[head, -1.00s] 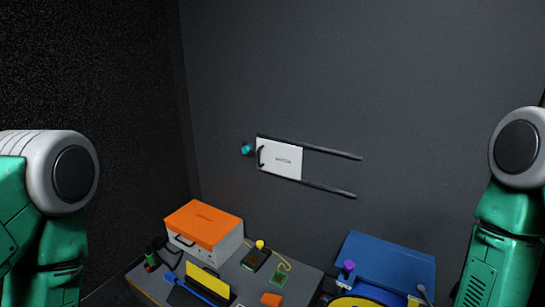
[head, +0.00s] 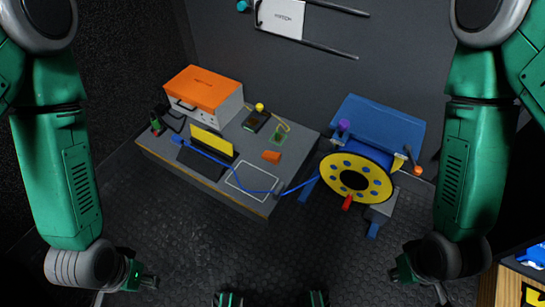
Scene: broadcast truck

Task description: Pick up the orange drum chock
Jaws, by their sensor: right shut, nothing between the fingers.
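The orange drum chock (head: 271,156) is a small wedge-like block lying on the grey table (head: 205,180), near its right side. Nothing of mine touches it. My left gripper (head: 148,282) is low at the lower left, in front of the table and well away from the chock; its small dark fingers are too unclear to tell open from shut. My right gripper (head: 395,276) is low at the lower right, shut and empty, also well away from the chock.
An orange-lidded box (head: 205,90), a yellow-and-black stand (head: 210,145), a small dark device (head: 256,121) and a green board (head: 278,135) share the table. A yellow drum (head: 357,178) with a blue cable (head: 262,191) stands to the right. The floor (head: 270,245) in front is clear.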

